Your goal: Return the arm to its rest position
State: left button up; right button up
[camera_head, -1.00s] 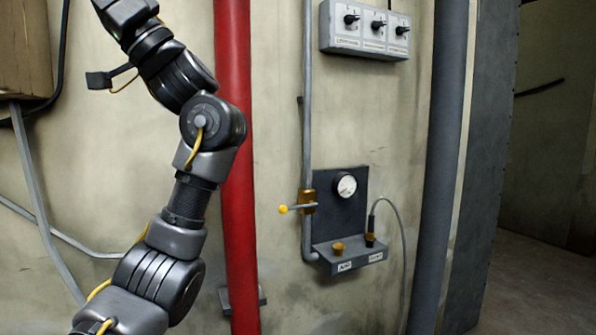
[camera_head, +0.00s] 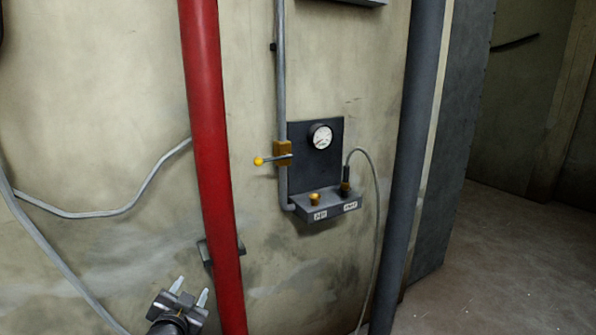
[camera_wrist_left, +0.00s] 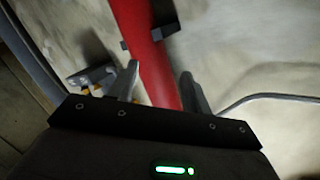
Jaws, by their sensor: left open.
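My left gripper (camera_head: 190,291) is low in the head view, just left of the red pipe (camera_head: 212,150). Its two fingers point up and stand apart, with nothing held between them. In the left wrist view the open fingers (camera_wrist_left: 160,82) frame the red pipe (camera_wrist_left: 148,50) behind them; I cannot tell how near it is. Most of the left arm is below the head view. My right gripper is not seen in the head view.
A wall panel with a gauge (camera_head: 320,136), a yellow-tipped lever (camera_head: 259,161) and a small shelf (camera_head: 327,206) stands right of the red pipe. A dark grey pipe (camera_head: 408,160) is farther right. Open floor (camera_head: 470,270) lies at the right. A grey cable (camera_head: 110,212) runs left.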

pick_arm(q)
jog(key=s+d+f+n+g+h, duration=0.15)
jog(key=s+f+g, duration=0.45)
jog(key=s+f, duration=0.9)
jog(key=s+f+n+g, duration=0.1)
jog(key=s+f+g, duration=0.25)
jog(key=s, duration=0.75)
jog(key=s+f+n+g, duration=0.1)
jog(key=s+f+g, duration=0.25)
jog(key=s, duration=0.65)
notch_tip(320, 180, down, 27)
jog(key=s, duration=0.2)
jog(key=s+a+f+g, duration=0.2)
jog(key=s+a+f, duration=0.1)
jog(key=s+f, duration=1.1)
jog(key=shift+s+a+f, duration=0.3)
jog(key=shift+s+a, duration=0.05)
jog(key=shift+s, duration=0.4)
